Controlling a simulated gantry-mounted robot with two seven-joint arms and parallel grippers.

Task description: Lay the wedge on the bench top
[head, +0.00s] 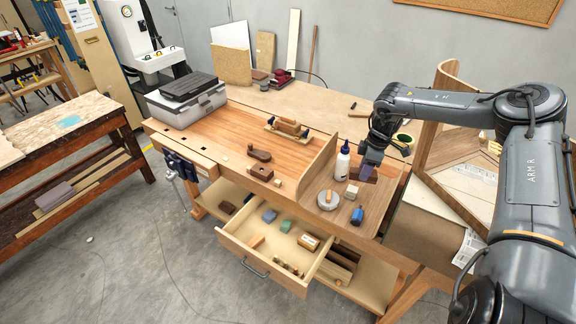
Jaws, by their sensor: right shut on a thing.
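My right gripper (368,168) reaches in from the right over the right end of the bench, beside the white glue bottle. It is shut on a dark brown wooden piece (361,174), mostly hidden by the fingers; I cannot tell its full shape or whether it touches the surface. A small pale wooden piece that looks like a wedge (257,241) lies in the open drawer (231,238). The bench top (215,135) is reddish-brown wood. My left gripper is not in view.
An upright board (318,168) divides the top. The left middle is clear.

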